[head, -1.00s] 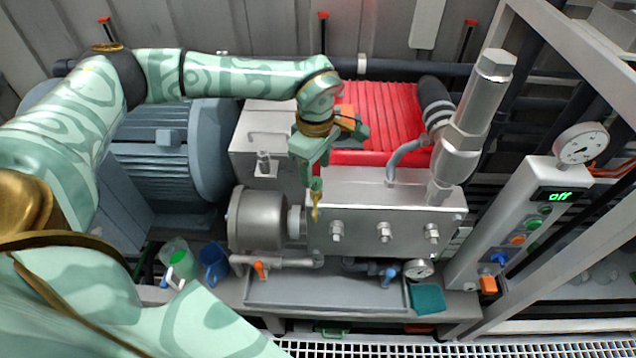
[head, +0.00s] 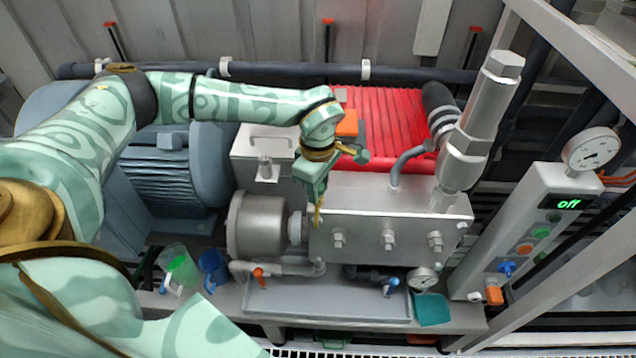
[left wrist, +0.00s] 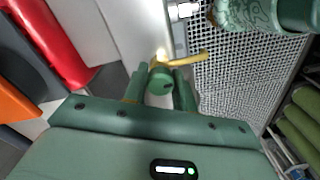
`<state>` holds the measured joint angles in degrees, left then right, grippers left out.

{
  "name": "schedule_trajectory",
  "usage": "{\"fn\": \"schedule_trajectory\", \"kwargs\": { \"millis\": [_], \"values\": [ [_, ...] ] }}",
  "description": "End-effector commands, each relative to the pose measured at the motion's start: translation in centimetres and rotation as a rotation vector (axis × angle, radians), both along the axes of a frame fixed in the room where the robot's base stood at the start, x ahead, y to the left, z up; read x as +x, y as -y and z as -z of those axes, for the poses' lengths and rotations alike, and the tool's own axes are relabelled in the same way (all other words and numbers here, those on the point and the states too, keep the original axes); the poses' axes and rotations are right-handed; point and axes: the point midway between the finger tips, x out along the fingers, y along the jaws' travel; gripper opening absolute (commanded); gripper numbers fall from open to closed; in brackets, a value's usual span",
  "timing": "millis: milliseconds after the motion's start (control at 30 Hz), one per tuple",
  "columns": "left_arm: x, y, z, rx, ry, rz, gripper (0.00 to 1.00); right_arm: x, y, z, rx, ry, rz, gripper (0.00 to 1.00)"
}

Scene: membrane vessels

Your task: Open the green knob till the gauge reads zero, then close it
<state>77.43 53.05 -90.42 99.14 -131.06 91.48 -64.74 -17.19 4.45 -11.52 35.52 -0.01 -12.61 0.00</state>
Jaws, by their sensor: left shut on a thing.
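My left gripper (head: 318,198) is above the left end of the steel pump block (head: 400,200) in the head view. In the left wrist view its fingers (left wrist: 160,88) are shut around the round green knob (left wrist: 161,80). A brass spout (left wrist: 186,58) sticks out beyond the knob; its tip (head: 318,213) shows below the gripper in the head view, where the gripper hides the knob. A small gauge (head: 421,279) sits at the block's lower right, and a larger gauge (head: 590,150) tops the control post. I cannot read either needle surely. My right gripper is not in view.
The control post (head: 548,215) shows a green "off" display (head: 568,203). A tall steel cylinder (head: 482,120) rises from the block's right end. A drip tray (head: 330,300) lies below, with orange (head: 258,275) and blue (head: 391,283) handles. Cups (head: 213,266) stand at left.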

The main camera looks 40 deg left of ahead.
Motion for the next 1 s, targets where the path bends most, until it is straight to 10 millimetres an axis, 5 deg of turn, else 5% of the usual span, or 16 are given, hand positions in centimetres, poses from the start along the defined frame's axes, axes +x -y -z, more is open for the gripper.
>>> {"fn": "schedule_trajectory", "kwargs": {
  "millis": [1000],
  "values": [
    [-0.1,0.0,-0.3,0.0,-0.001,-1.244,0.07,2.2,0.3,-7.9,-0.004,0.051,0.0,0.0]
  ]
}}
